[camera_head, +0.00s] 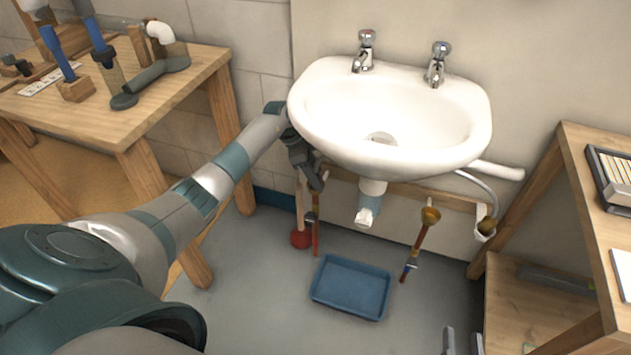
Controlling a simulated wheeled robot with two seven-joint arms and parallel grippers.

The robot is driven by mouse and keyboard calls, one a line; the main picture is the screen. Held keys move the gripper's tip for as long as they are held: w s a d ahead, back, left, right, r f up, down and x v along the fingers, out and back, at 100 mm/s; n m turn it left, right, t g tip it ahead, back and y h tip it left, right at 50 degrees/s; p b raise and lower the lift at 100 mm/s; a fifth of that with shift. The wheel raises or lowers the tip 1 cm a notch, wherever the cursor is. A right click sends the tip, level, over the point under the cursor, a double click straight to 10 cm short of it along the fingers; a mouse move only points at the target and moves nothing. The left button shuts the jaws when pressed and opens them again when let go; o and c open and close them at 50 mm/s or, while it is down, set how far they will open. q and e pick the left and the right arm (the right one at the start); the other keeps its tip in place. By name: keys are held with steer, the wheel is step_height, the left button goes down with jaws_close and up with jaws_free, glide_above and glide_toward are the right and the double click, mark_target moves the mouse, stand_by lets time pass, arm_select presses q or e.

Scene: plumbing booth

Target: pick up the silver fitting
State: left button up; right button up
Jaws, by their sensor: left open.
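A pale, silvery piece (367,212) hangs under the sink's drain; I cannot tell for sure whether it is the silver fitting. My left gripper (314,184) is open, under the left edge of the sink, pointing down. It is to the left of the pale piece and apart from it. Its fingers are small and dark here, and nothing shows held in them. My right gripper (462,342) shows only as two grey fingertips at the bottom edge, apart with nothing seen between them.
The white sink (325,115) has two chrome taps. A blue tray (350,287) lies on the floor below. A wooden bench (192,78) is left, wooden shelves (575,170) right.

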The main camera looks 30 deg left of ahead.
mark_target(316, 171)
arm_select(q)
steer(key=c, duration=1.3)
steer(key=shift+o, duration=0.2)
steer(key=shift+r, duration=0.1)
